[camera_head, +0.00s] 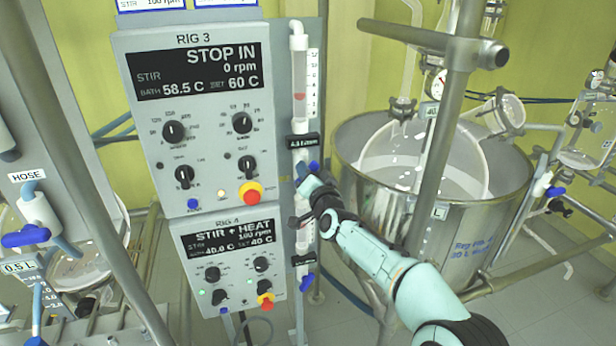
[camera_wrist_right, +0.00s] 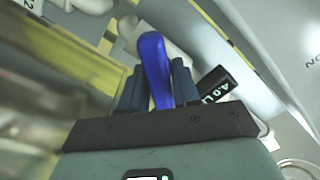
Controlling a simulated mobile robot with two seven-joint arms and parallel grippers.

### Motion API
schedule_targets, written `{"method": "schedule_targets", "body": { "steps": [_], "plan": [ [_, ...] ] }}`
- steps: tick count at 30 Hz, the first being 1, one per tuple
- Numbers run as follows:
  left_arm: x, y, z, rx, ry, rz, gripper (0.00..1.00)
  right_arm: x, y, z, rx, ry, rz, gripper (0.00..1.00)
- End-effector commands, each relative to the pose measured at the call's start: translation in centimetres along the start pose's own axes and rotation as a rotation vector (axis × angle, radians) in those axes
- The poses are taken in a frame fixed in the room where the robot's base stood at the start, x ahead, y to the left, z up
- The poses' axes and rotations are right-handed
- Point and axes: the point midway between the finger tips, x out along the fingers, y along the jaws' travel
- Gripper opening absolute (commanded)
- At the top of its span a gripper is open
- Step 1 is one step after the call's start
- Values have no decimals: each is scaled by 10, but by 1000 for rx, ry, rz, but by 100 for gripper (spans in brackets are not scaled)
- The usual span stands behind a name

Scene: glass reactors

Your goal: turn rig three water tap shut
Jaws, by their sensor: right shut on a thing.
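The rig 3 panel (camera_head: 195,110) reads STOP IN, 0 rpm, bath 58.5 C, set 60 C. Beside its right edge stands a clear flow tube (camera_head: 299,75) with a red float, above a small black label (camera_head: 302,141). A blue tap handle (camera_head: 314,166) shows just below that label. My right gripper (camera_head: 308,188) is at this tap and partly covers it. In the right wrist view the blue handle (camera_wrist_right: 155,65) lies between the dark fingers, which are shut on it. My left gripper is not in view.
The rig 4 panel (camera_head: 228,262) hangs below, with another blue tap (camera_head: 306,282) at its right. A steel vessel (camera_head: 455,225) with glassware stands to the right, behind a vertical grey pole (camera_head: 435,150). A blue hose tap (camera_head: 27,236) is at the far left.

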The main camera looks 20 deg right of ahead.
Motion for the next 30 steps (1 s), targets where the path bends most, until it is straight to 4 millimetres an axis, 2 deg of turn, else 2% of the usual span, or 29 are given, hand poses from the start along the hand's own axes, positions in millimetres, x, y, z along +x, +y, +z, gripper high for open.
{"method": "schedule_targets", "body": {
  "steps": [4, 18, 30],
  "plan": [
    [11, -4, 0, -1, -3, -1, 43, 0, 3, 1, 140, 2, 0, 1],
    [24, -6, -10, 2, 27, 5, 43, 0, 6, 1, 572, 2, 0, 1],
    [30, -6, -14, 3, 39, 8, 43, 0, 6, 2, 803, 1, 0, 1]
  ]
}}
